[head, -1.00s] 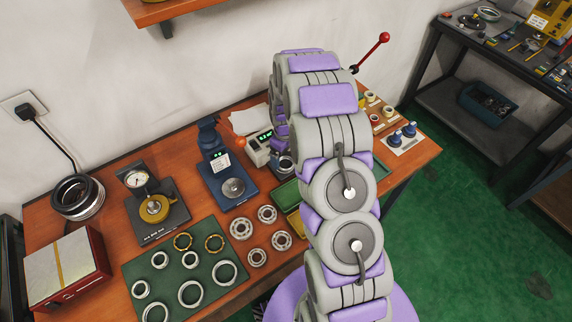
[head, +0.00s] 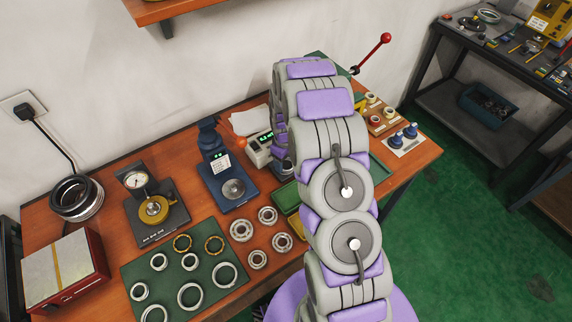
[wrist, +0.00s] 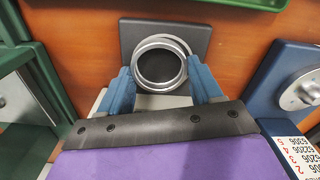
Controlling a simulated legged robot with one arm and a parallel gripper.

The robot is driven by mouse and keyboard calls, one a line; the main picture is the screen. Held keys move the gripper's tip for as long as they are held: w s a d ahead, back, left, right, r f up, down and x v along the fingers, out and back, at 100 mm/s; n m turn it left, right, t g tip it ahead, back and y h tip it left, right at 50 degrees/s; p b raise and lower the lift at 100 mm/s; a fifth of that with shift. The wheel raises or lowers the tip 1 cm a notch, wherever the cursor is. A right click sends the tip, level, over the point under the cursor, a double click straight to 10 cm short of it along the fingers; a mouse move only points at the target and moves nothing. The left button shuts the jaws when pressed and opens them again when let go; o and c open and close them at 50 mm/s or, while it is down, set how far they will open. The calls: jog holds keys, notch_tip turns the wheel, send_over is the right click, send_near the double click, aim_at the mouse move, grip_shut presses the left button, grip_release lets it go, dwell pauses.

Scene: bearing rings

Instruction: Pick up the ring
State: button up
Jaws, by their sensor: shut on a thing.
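A silvery metal ring (wrist: 160,90) sits between the two blue fingertips of my gripper (wrist: 159,72) in the wrist view. The fingers are shut on its outer sides, and its opening faces the camera. A second bright curved edge shows at the ring's upper side; I cannot tell whether it belongs to the same ring. Behind the ring is a dark square plate (wrist: 201,42). The ring's height above this plate is unclear. In the head view my arm hides the ring and most of the gripper.
A blue instrument (head: 232,190) stands left of the arm, near a device with a green display (head: 258,150). A green mat (head: 175,288) bears several rings, and bearings lie beside it.

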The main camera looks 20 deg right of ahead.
jog(key=shift+c, duration=0.9)
jog(key=shift+r, duration=0.1)
